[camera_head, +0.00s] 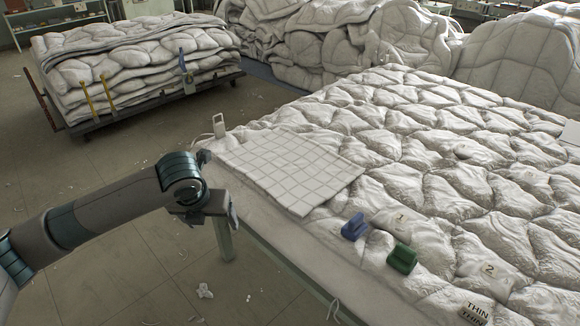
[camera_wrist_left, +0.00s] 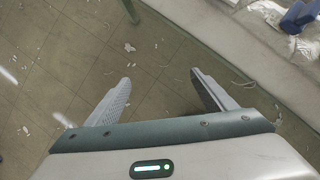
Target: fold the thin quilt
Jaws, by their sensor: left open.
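A large puffy white quilt (camera_head: 440,185) covers the table and is spread out. A card reading THIN (camera_head: 475,312) lies at its near edge. A flat grid-stitched white piece (camera_head: 290,168) lies at the left corner of the table; I cannot tell whether it is part of the big quilt. My left gripper (camera_head: 212,214) hangs over the floor just left of the table edge, apart from the quilt. In the left wrist view its two fingers (camera_wrist_left: 165,95) are spread with only floor between them. My right gripper is not in view.
A blue clip (camera_head: 354,227) and a green clip (camera_head: 402,259) sit on the quilt's near side, beside number cards 1 (camera_head: 400,217) and 2 (camera_head: 489,269). A cart of stacked quilts (camera_head: 135,65) stands at back left. Heaped duvets (camera_head: 330,45) lie behind the table.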

